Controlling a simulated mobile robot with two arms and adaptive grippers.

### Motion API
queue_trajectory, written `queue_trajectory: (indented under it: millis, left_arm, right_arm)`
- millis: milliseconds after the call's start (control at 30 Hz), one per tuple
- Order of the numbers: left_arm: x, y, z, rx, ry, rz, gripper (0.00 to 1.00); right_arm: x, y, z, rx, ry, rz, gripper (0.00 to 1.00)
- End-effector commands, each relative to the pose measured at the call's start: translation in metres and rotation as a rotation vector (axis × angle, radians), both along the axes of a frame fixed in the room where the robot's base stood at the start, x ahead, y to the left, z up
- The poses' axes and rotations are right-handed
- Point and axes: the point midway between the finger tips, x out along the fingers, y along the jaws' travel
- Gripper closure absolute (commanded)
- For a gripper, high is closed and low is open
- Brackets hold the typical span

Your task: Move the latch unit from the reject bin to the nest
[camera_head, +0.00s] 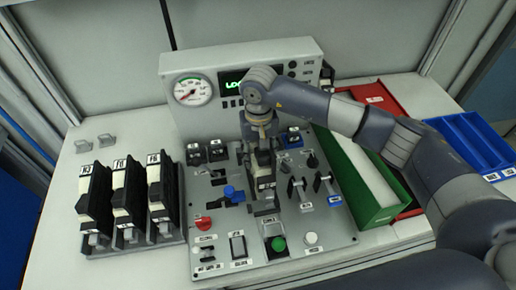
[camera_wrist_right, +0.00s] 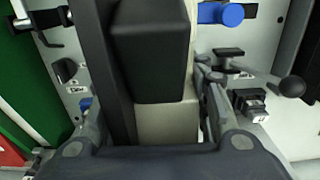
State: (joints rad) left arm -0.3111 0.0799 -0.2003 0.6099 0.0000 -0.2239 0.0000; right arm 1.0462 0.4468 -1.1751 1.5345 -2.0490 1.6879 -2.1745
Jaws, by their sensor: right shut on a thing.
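My right gripper (camera_head: 261,142) comes down over the middle of the grey control panel. It is shut on the latch unit (camera_head: 264,181), a black and off-white block held roughly upright. In the right wrist view the latch unit (camera_wrist_right: 152,50) stands between the two fingers and fills the middle. The nest is hidden beneath the unit and gripper, and I cannot tell whether the unit touches the panel. The reject bin (camera_head: 378,92), a red tray at the back right, shows partly behind my right arm. My left gripper is not in view.
Several black units stand in a rack (camera_head: 98,249) at the left. Blue knob (camera_head: 234,193), levers (camera_head: 292,190) and green button (camera_head: 278,243) surround the unit. A gauge console (camera_head: 192,118) stands behind. Green-walled bin (camera_head: 372,212) and blue bin (camera_head: 462,142) are at right.

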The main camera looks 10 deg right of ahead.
Motion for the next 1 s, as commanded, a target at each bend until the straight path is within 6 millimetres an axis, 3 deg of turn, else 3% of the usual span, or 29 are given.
queue_trajectory:
  millis: [233,467,700,1000]
  left_arm:
    - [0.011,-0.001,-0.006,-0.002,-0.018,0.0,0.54]
    - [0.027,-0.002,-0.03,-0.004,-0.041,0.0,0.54]
    - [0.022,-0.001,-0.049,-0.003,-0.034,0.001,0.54]
    - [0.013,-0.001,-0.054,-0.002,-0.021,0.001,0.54]
  right_arm:
    - [0.0,0.0,-0.02,0.0,0.001,-0.001,0.93]
    - [0.0,0.0,-0.04,0.0,-0.001,0.0,0.93]
    - [0.001,0.0,-0.056,0.001,-0.002,0.0,0.93]
    - [0.0,0.0,-0.059,0.001,-0.001,0.0,0.93]
